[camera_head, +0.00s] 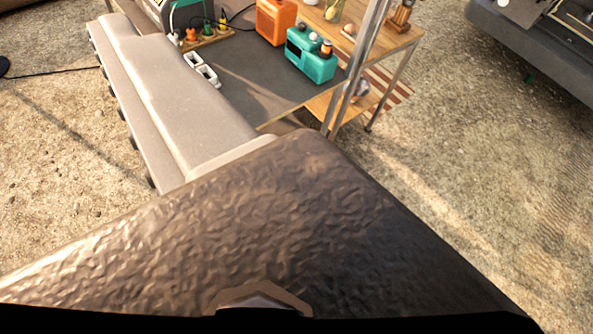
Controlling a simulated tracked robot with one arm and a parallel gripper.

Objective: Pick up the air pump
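I cannot make out for certain which thing is the air pump. A teal box-shaped device (312,58) with small knobs on top stands on the dark grey surface. An orange box-shaped device (275,20) stands behind it to the left. No gripper fingers show. A large dark brown, rough-textured shape (270,225) fills the lower part of the view very close to the camera. I cannot tell what it is, and it hides what lies behind it.
A long beige padded bench (175,85) runs at the left. A wooden shelf unit (395,42) with metal posts stands right of the teal device. White sockets (202,70) and a board with coloured plugs (205,35) lie farther back. Gravelly ground (470,150) is open at right.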

